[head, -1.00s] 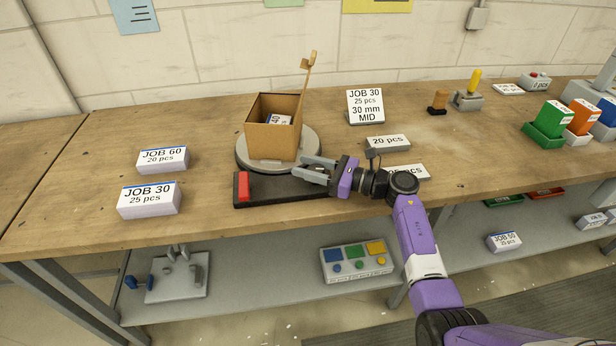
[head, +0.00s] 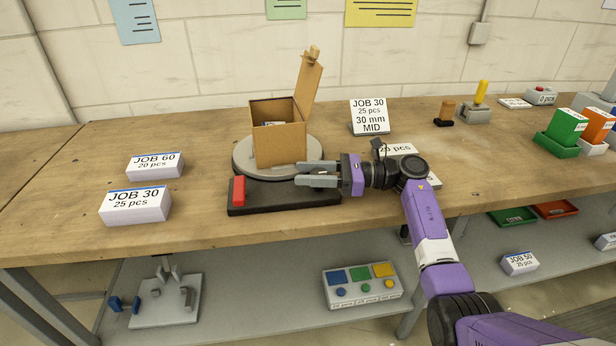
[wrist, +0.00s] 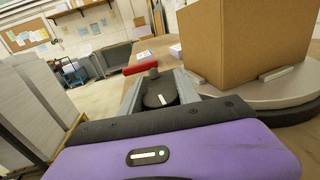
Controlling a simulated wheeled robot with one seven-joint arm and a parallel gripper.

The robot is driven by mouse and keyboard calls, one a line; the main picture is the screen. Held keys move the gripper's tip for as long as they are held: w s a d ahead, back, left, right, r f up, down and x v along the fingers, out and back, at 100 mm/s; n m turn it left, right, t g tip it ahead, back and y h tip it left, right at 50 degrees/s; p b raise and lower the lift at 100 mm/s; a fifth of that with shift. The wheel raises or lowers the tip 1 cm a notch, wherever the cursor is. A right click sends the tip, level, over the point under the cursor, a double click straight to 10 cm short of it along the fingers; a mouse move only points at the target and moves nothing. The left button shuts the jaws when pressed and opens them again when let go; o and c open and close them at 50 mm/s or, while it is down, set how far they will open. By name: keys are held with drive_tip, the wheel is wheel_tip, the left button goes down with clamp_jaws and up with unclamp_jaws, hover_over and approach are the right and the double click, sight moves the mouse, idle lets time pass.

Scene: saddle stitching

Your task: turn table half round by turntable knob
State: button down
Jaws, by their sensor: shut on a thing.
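The round grey turntable (head: 250,168) sits on a black base (head: 285,198) with a red block (head: 239,190) at its left end. An open brown cardboard box (head: 281,146) stands on the turntable, one flap (head: 308,80) raised. My gripper (head: 300,175) is at the turntable's front right edge, reaching in from the right. The wrist view shows a dark knob (wrist: 160,92) with a white mark between my fingers, and my gripper is shut on it. My fingers hide the knob in the head view. The box (wrist: 245,45) also shows close by in the wrist view.
Labelled stacks, JOB 60 (head: 155,165) and JOB 30 (head: 135,204), lie left on the table (head: 60,215). A JOB 30 sign (head: 369,115) stands behind right. A 20 pcs block (head: 395,150) lies just behind my wrist. Green and orange holders stand far right.

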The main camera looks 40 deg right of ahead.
drive_tip(key=shift+w+r, duration=0.1)
drive_tip(key=c, duration=0.9)
unclamp_jaws()
drive_tip(key=shift+s+d, duration=0.35)
drive_tip(key=shift+s, duration=0.05)
drive_tip(key=b+v, duration=0.1)
drive_tip(key=v, duration=0.5)
drive_tip(key=shift+s+d, duration=0.25)
drive_tip(key=shift+s, duration=0.05)
